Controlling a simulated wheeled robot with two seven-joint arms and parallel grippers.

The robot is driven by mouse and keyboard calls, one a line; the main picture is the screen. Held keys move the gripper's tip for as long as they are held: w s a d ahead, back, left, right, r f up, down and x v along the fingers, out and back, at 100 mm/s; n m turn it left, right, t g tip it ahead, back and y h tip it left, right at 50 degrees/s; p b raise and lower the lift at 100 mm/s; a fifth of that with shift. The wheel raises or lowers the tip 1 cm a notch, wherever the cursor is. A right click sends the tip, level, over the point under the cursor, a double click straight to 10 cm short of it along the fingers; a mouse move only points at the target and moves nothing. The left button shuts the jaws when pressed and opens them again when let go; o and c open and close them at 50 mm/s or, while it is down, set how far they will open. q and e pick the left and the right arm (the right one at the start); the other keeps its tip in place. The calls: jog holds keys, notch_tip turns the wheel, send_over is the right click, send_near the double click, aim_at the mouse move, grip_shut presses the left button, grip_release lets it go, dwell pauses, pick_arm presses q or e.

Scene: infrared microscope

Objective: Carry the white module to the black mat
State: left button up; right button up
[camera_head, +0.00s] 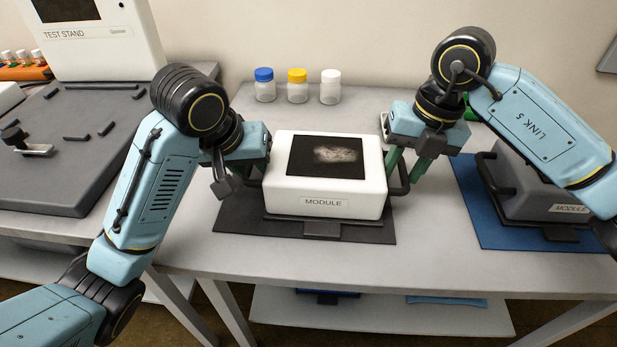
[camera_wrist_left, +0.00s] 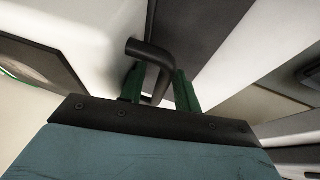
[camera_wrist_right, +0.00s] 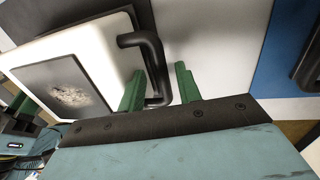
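The white module (camera_head: 326,203), labelled MODULE and with a dark top panel, sits upright on the black mat (camera_head: 235,222) in the head view. My left gripper (camera_head: 250,172) is at its left handle; the left wrist view shows the black handle (camera_wrist_left: 150,50) between two green fingers (camera_wrist_left: 160,90) that stand apart. My right gripper (camera_head: 408,166) is at the right handle (camera_head: 402,185); in the right wrist view this handle passes between the green fingers (camera_wrist_right: 158,88), with gaps beside it. Both grippers look open around the handles. The left fingertips are mostly hidden in the head view.
A grey module (camera_head: 535,190) sits on a blue mat (camera_head: 490,225) at the right. Three capped bottles (camera_head: 297,90) stand behind the white module. A test stand (camera_head: 100,40) and dark platform (camera_head: 50,170) are at the left. The front table strip is clear.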

notch_tip(320, 180, up, 40)
jog(key=d+p, duration=0.2)
jog(key=p, duration=2.6)
jog(key=shift+f, duration=0.1)
